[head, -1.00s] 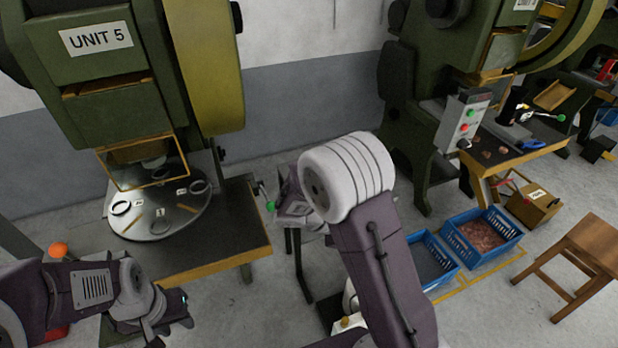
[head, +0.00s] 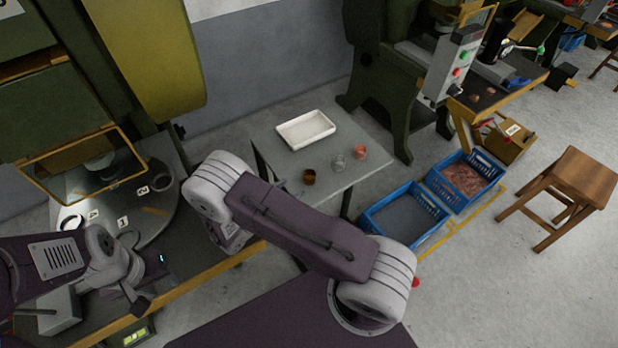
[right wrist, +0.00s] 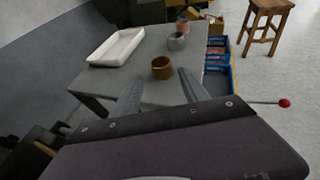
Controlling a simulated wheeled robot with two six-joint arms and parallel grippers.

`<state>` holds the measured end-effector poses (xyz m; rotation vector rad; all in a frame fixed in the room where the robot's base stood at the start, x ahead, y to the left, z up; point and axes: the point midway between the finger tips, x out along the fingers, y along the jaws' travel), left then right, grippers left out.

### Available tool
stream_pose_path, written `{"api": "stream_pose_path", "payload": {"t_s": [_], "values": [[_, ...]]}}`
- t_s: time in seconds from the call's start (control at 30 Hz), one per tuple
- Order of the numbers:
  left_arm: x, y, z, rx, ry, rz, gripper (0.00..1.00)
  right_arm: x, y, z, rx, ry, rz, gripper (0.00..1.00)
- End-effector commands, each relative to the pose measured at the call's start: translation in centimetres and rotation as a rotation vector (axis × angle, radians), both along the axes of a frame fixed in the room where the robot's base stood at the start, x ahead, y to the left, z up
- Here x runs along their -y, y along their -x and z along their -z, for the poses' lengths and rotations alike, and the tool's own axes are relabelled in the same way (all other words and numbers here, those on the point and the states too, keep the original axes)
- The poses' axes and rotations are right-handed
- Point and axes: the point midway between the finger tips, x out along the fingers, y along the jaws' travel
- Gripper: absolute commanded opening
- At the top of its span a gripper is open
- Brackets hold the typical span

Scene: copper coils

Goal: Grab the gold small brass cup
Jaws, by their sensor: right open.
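The gold brass cup (head: 309,177) stands upright at the near left part of a small grey table (head: 350,183) in the head view. In the right wrist view the cup (right wrist: 162,68) stands ahead of my right gripper (right wrist: 162,93). That gripper is open and empty, its two grey fingers spread, with the cup beyond the fingertips and apart from them.
A silver-grey cup (head: 339,162) and a copper-coloured cup (head: 360,153) stand right of the gold one. A white tray (head: 306,130) lies behind them. A blue crate (head: 404,214) is on the floor to the right. A green press (head: 381,100) stands behind the table.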

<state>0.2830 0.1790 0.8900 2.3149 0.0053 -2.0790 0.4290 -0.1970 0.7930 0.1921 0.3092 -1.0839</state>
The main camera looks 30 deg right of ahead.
Motion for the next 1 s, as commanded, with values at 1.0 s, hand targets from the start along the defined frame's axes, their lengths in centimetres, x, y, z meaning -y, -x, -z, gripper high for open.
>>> {"api": "stream_pose_path", "payload": {"t_s": [1.0], "values": [[0.0, 0.0, -0.3, 0.0, 0.0, 0.0, 0.36, 9.4, -5.1, 3.9, 0.0, -0.001, 0.003, 0.52]]}}
